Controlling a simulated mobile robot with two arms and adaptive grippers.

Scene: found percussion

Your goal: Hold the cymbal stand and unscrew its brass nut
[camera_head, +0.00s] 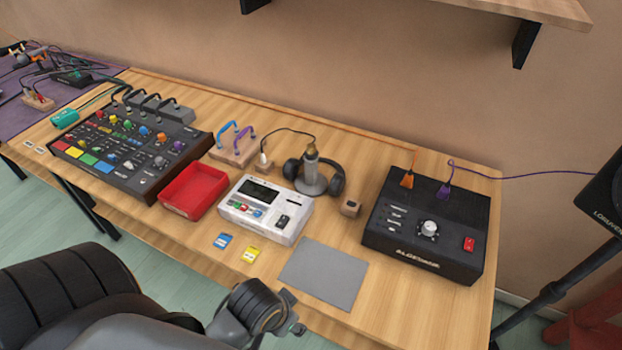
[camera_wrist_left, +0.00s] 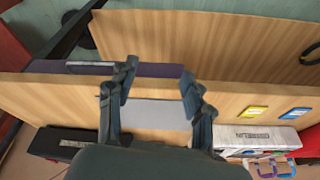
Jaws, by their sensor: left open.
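The cymbal stand (camera_head: 312,178) stands upright on the table behind the white device, a grey post on a round base. Its brass nut (camera_head: 311,151) shows at the top. Dark headphones lie around or right beside the stand; I cannot tell if they touch it. My left gripper (camera_head: 294,312) is at the table's front edge, in front of the grey mat and well away from the stand. In the left wrist view the left gripper (camera_wrist_left: 156,92) has its fingers apart, with nothing between them. The stand is not seen there. My right gripper is out of view.
The grey mat (camera_head: 324,273) is bare. The white device (camera_head: 265,210), headphones (camera_head: 337,181), small wooden block (camera_head: 350,208) and black box (camera_head: 427,225) surround the stand. A red tray (camera_head: 193,191) and colourful mixer (camera_head: 128,145) are left. A cable passes close to the stand's top.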

